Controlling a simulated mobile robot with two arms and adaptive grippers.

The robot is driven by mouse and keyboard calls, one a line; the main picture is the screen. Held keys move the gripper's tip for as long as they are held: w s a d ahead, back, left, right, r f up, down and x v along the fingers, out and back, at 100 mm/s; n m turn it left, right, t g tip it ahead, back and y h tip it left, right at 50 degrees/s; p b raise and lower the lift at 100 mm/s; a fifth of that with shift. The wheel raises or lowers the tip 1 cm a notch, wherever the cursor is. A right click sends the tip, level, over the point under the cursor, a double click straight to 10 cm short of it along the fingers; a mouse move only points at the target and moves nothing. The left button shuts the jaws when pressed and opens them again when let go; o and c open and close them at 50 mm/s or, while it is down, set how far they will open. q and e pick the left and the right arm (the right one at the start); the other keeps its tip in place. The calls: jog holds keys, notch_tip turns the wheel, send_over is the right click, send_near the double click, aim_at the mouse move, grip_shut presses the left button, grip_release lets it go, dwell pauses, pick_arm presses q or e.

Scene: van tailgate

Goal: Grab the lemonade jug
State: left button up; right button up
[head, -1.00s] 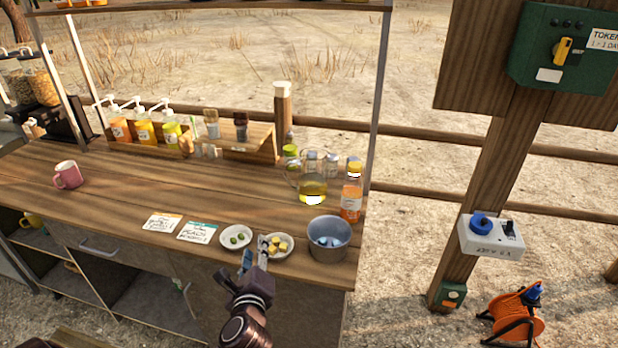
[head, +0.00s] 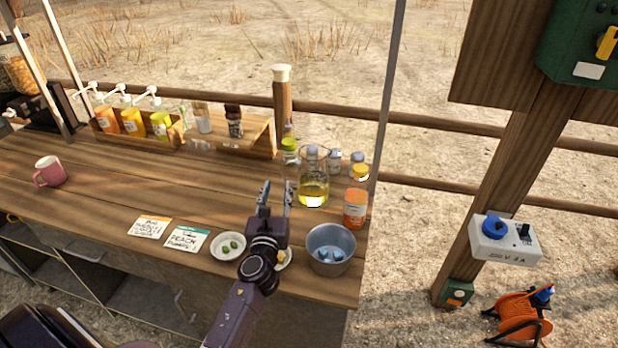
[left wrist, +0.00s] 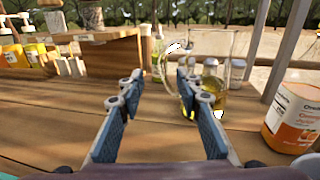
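The lemonade jug (head: 314,190) is a clear glass jug with yellow liquid low in it, standing upright near the right end of the wooden counter. In the left wrist view the jug (left wrist: 213,62) is ahead and right of centre, its handle on the left side. My left gripper (head: 276,194) is open and empty, above the counter in front and to the left of the jug. In the left wrist view the gripper's (left wrist: 158,88) right finger overlaps the jug in the picture; no grip on it shows. My right gripper is out of view.
A metal pot (head: 331,250) and a small bowl of olives (head: 229,246) sit nearer the front.

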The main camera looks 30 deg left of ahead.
aim_at(282, 173)
pick_arm(q)
jog(key=x, duration=0.4)
jog(key=shift+w, duration=0.2)
jog(key=shift+x, duration=1.05)
jog(key=shift+w+f, duration=0.25)
jog(key=shift+w, duration=0.05)
jog(key=shift+r, duration=0.1)
jog(key=shift+c, duration=1.2)
grip_shut()
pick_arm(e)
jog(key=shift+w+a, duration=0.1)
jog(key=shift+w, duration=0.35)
